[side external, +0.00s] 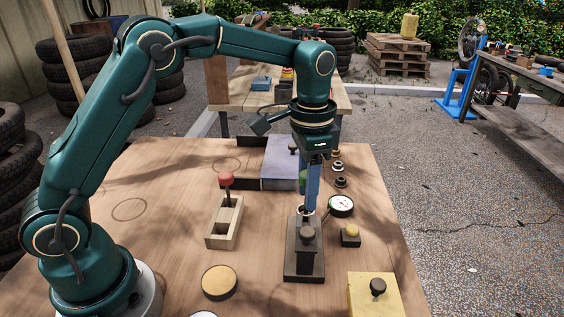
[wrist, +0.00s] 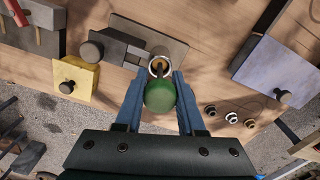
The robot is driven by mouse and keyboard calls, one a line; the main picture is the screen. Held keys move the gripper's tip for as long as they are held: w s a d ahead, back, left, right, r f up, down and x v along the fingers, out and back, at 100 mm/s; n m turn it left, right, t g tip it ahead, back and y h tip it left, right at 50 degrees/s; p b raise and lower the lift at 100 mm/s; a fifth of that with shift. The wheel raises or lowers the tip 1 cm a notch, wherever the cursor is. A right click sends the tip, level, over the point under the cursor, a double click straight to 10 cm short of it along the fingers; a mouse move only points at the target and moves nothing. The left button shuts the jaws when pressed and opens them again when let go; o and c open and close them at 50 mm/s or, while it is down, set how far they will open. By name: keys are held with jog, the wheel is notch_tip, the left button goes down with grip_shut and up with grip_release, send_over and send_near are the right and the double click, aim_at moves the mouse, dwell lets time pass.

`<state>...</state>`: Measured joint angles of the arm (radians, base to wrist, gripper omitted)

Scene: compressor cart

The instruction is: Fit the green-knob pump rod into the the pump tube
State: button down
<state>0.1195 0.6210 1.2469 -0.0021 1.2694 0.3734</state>
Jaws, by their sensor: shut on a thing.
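The green knob (wrist: 160,96) of the pump rod sits between the two blue fingers of my gripper (wrist: 160,78), which is shut on it. In the side view a sliver of the green knob (side external: 303,178) shows behind a finger of my gripper (side external: 310,204). The pump tube has a pale ring mouth (wrist: 159,66) and stands on a dark base (side external: 304,268). My gripper is directly above the tube, pointing down. In the wrist view the knob overlaps the near edge of the mouth. The rod is mostly hidden, so I cannot tell how deep it is.
A wooden block with a red-knobbed lever (side external: 227,180) stands left of the tube. A gauge (side external: 341,205), a small yellow-knobbed block (side external: 350,236) and several ring fittings (side external: 340,182) are right. A yellow box (side external: 372,296) is at front right. A lavender plate (side external: 280,165) lies behind.

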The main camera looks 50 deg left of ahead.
jog(key=shift+f, duration=0.55)
jog(key=shift+c, duration=2.2)
grip_release()
jog(key=shift+r, duration=2.55)
jog(key=shift+a+r, duration=0.1)
jog(key=shift+t, duration=0.8)
jog(key=r, duration=0.1)
jog(key=s+r, duration=0.1)
jog(key=r, duration=0.1)
jog(key=a+r, duration=0.1)
jog(key=r, duration=0.1)
jog(key=shift+s, duration=0.25)
jog(key=s+a+r+n+t, duration=0.2)
jog(key=s+r, duration=0.2)
jog(key=s, duration=0.3)
jog(key=s+a+f+n+t, duration=0.1)
jog(key=s+f+n+t, duration=0.1)
jog(key=s+f, duration=0.5)
jog(key=shift+s+f+n, duration=0.15)
jog(key=shift+s+n, duration=0.65)
jog(key=shift+s, duration=0.35)
